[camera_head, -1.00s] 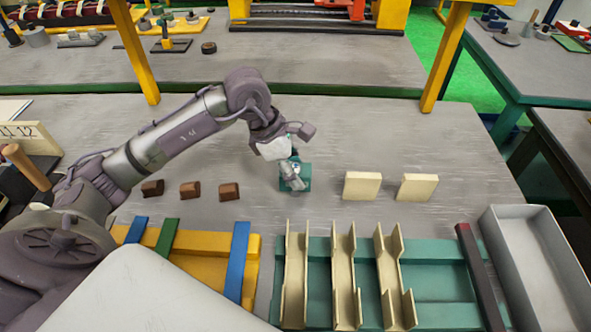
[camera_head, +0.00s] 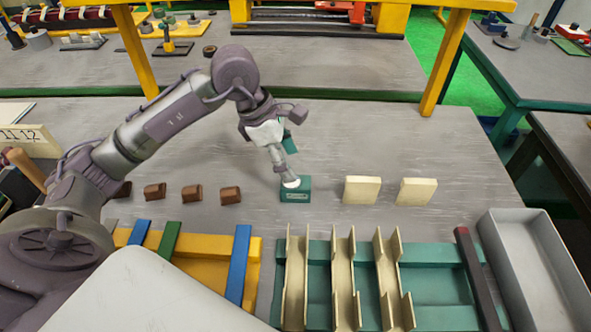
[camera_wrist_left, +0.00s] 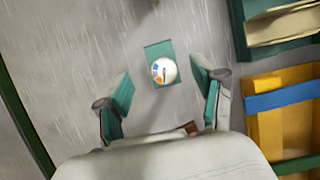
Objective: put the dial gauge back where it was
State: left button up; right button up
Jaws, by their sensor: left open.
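The dial gauge (camera_head: 291,184) shows as a small white round face at the teal block (camera_head: 297,196) on the grey table. In the left wrist view the gauge's white dial (camera_wrist_left: 163,70), with blue and orange marks, overlaps the lower part of the teal block (camera_wrist_left: 157,49). My left gripper (camera_head: 287,160) points down just above it. In the wrist view its two teal-padded fingers (camera_wrist_left: 167,90) are spread apart on either side, with clear gaps to the dial. Part of the gauge is hidden by a finger in the head view. My right gripper is not in view.
Several brown blocks (camera_head: 191,194) lie left of the teal block. Two cream blocks (camera_head: 362,190) stand to its right. In front are a yellow rack (camera_head: 200,258), a teal rack with cream channels (camera_head: 433,280) and a grey bin (camera_head: 537,262). The table behind is clear.

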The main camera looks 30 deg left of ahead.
pick_arm(q)
jog(key=v, duration=0.8)
jog(key=shift+f, duration=0.15)
